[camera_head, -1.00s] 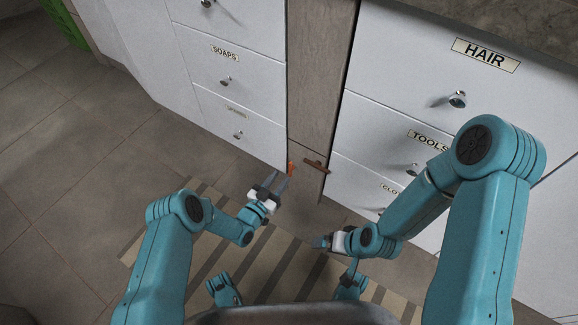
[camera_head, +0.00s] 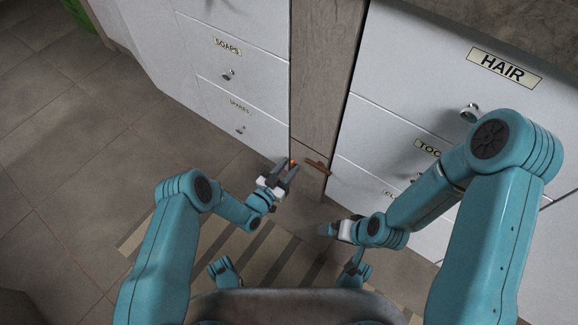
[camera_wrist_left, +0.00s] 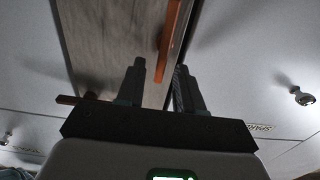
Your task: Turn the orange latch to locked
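The orange latch (camera_head: 293,163) is small and sits on the narrow brown wooden panel (camera_head: 325,75) between the white drawer fronts. In the left wrist view the latch (camera_wrist_left: 173,38) is a long orange bar, slightly tilted, with its lower end in line with the gap between my fingers. My left gripper (camera_head: 283,176) is open, its fingertips beside the latch in the head view and partly hiding it. In the wrist view both fingers (camera_wrist_left: 160,82) stand apart, with nothing visibly clamped. My right gripper (camera_head: 330,229) is low, well below the panel; its fingers are too unclear to judge.
A brown wooden handle (camera_head: 317,166) lies just right of the latch; it also shows in the left wrist view (camera_wrist_left: 70,99). Drawers with round metal knobs (camera_head: 470,113) flank the panel. A striped rug (camera_head: 265,262) lies on the tiled floor, which is clear at left.

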